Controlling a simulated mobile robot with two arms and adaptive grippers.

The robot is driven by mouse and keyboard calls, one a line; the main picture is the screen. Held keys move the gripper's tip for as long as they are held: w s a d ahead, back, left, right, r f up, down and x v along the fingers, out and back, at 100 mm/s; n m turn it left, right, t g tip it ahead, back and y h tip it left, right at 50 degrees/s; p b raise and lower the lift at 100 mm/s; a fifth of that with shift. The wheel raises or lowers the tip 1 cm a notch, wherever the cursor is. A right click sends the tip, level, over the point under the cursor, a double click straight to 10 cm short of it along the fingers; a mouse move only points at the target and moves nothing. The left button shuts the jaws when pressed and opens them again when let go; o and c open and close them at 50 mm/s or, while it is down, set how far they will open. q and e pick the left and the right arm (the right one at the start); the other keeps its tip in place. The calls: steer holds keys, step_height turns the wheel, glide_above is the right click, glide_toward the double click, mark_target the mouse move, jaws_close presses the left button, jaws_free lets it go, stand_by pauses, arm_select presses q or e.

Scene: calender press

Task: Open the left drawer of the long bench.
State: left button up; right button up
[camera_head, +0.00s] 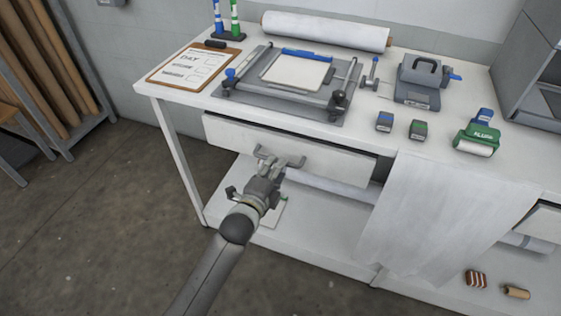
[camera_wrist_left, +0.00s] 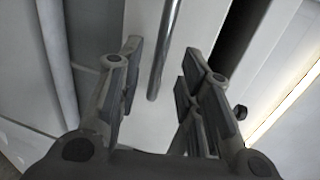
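The long bench (camera_head: 170,95) has a white left drawer front (camera_head: 330,160) below its top. A dark gap shows at its right end; I cannot tell whether the drawer stands slightly out. My left gripper (camera_head: 280,157) is in front of the drawer's middle, fingers spread. In the left wrist view the left gripper (camera_wrist_left: 160,75) is open, and a metal bar handle (camera_wrist_left: 165,50) on the white drawer front (camera_wrist_left: 140,110) shows between the two fingers. No finger visibly closes on it. In the head view the handle is hidden or too small to see. My right gripper is out of view.
The bench top carries a clipboard (camera_head: 195,66), a press frame (camera_head: 240,98), a paper roll (camera_head: 325,32) and small tools. A white cloth or sheet (camera_head: 435,215) hangs down right of the drawer. A lower shelf (camera_head: 320,225) lies below. The floor (camera_head: 90,220) in front is clear.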

arm_select(q)
steer(key=shift+x, duration=2.25)
jaws_close()
